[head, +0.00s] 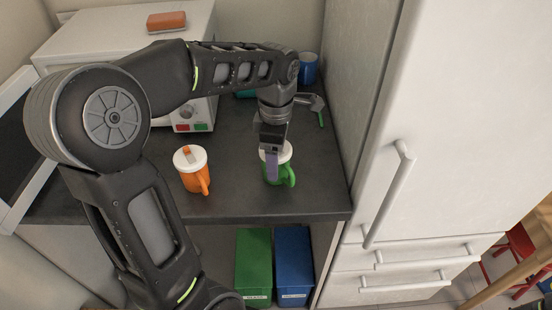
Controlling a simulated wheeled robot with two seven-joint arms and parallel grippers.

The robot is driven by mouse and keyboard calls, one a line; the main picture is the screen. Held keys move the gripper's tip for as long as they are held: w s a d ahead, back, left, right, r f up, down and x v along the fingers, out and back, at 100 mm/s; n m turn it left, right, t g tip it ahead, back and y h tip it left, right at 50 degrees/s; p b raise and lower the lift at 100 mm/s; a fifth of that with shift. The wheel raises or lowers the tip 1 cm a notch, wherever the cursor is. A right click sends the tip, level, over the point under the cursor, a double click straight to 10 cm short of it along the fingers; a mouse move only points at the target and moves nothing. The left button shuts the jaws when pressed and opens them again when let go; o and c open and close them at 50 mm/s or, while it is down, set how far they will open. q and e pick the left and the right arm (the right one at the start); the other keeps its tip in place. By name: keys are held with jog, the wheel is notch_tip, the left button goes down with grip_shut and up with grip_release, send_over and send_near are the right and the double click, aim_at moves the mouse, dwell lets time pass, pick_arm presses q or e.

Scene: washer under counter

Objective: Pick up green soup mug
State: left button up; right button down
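The green soup mug (287,174) stands upright on the dark counter, with a white lid and its handle toward the right. My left gripper (272,165) points down at the mug, and one finger shows in front of its lid and body. The other finger is hidden, so I cannot tell whether the gripper is open or closed on the mug. The mug appears to rest on the counter. My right gripper is not in view.
An orange mug (193,180) with a white lid stands to the left. A blue cup (308,69) and a grey object with a green end (317,106) are behind. A white appliance (110,47) stands back left; a white fridge (450,120) bounds the right.

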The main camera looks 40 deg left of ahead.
pick_arm(q)
notch_tip(320, 180, up, 10)
jog(key=shift+r+p, duration=0.1)
jog(key=shift+p, duration=0.45)
dwell(0.7)
